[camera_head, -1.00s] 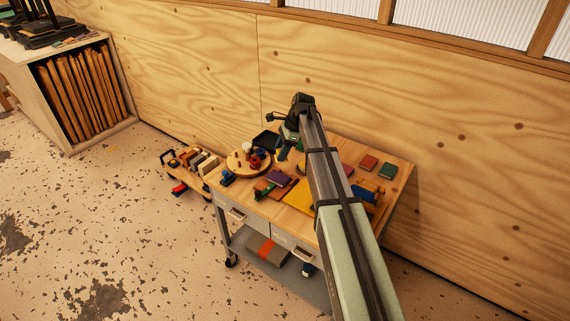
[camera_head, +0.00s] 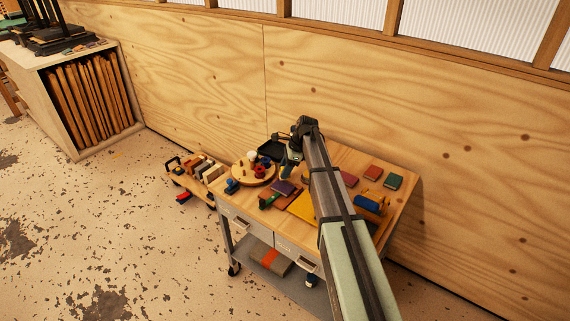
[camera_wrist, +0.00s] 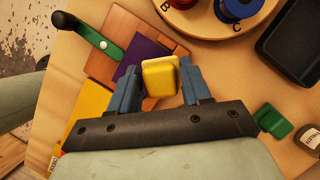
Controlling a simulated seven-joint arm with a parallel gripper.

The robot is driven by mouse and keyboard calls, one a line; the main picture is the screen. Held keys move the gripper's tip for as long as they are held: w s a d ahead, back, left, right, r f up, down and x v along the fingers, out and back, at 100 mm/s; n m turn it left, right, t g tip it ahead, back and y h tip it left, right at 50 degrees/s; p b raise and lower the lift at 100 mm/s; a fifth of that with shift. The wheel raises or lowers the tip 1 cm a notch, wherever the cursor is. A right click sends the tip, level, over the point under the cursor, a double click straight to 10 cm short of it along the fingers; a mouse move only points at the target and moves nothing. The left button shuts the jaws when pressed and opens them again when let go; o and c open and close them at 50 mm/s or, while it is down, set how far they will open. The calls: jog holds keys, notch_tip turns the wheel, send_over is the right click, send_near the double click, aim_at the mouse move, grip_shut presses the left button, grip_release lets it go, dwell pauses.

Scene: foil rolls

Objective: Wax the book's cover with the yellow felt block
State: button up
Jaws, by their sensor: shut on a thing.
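My gripper (camera_wrist: 160,77) has blue fingers and is shut on the yellow felt block (camera_wrist: 160,76), one finger on each side. In the head view my gripper (camera_head: 291,160) hangs above the middle of the table, and the block cannot be made out there. A flat purple piece, likely the book (camera_wrist: 138,56), lies on a reddish-brown board (camera_wrist: 115,28) just left of the block. It also shows in the head view (camera_head: 283,188). The left finger covers part of it. I cannot tell whether the block touches it.
A green tool with a black knob (camera_wrist: 92,40) lies across the board. A round wooden stand (camera_wrist: 190,18) with foil rolls is beyond the block. A black tray (camera_wrist: 295,42), a green block (camera_wrist: 272,121) and a dark labelled jar (camera_wrist: 309,139) are at the right.

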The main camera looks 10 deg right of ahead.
aim_at(289, 177)
jog(key=shift+f, duration=0.5)
jog(key=shift+s+a+f, duration=0.4)
jog(key=shift+s+f, duration=0.05)
jog(key=shift+s, duration=0.05)
jog(key=shift+c, duration=0.4)
jog(key=shift+s+a, duration=1.85)
jog(key=shift+s, duration=0.25)
jog(key=shift+d+f, duration=0.1)
jog(key=shift+d, duration=0.5)
jog(key=shift+w+d, duration=1.85)
jog(key=shift+w, duration=0.15)
jog(key=shift+s+d, duration=0.15)
jog(key=shift+d, duration=0.4)
jog(key=shift+s+d, duration=0.2)
jog(key=shift+s, duration=0.1)
jog(key=shift+s+a, duration=2.15)
jog(key=shift+a, duration=0.15)
jog(key=shift+s+a, duration=0.15)
notch_tip(289, 177, up, 8)
jog(key=shift+r, duration=0.1)
